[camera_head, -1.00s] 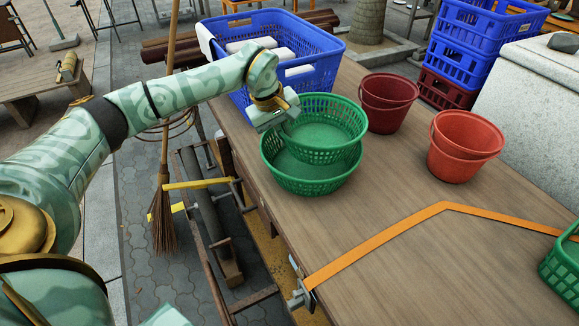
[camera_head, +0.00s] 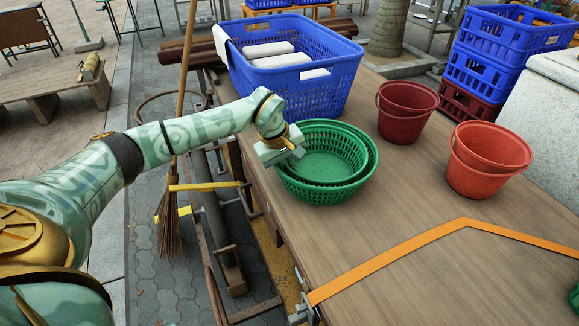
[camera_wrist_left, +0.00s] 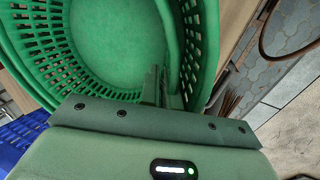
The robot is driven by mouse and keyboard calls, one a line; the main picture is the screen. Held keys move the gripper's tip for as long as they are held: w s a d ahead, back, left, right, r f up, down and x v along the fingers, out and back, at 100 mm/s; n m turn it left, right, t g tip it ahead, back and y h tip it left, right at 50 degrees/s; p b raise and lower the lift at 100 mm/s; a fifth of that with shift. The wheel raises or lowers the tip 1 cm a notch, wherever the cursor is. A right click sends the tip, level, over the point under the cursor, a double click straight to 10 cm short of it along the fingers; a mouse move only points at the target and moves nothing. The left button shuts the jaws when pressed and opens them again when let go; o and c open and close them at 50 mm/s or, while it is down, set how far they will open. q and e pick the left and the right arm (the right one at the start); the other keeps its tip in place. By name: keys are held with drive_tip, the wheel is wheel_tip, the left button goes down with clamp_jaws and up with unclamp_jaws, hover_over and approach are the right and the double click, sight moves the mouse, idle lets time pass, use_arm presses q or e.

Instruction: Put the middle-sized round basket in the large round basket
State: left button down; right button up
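The middle-sized round basket (camera_head: 325,158), green with a slotted wall, sits inside the large round basket (camera_head: 365,178), also green, on the table. Their rims lie close together, with the large one showing around the right and front. My left gripper (camera_head: 294,150) is at the left rim of the middle-sized basket. In the left wrist view its fingers (camera_wrist_left: 162,90) sit close together on either side of that rim, shut on it. The middle-sized basket's floor (camera_wrist_left: 110,40) is empty, and the large basket's wall (camera_wrist_left: 203,50) shows beside it. My right gripper is not in view.
A blue crate (camera_head: 315,97) with white items stands behind the baskets. A dark red bucket (camera_head: 405,112) and an orange-red bucket (camera_head: 485,165) stand to the right. An orange strap (camera_head: 400,255) crosses the table (camera_head: 420,205); the wood before the baskets is clear.

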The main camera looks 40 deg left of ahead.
use_arm(q)
drive_tip(key=c, duration=1.9)
unclamp_jaws()
drive_tip(key=shift+f, duration=0.1)
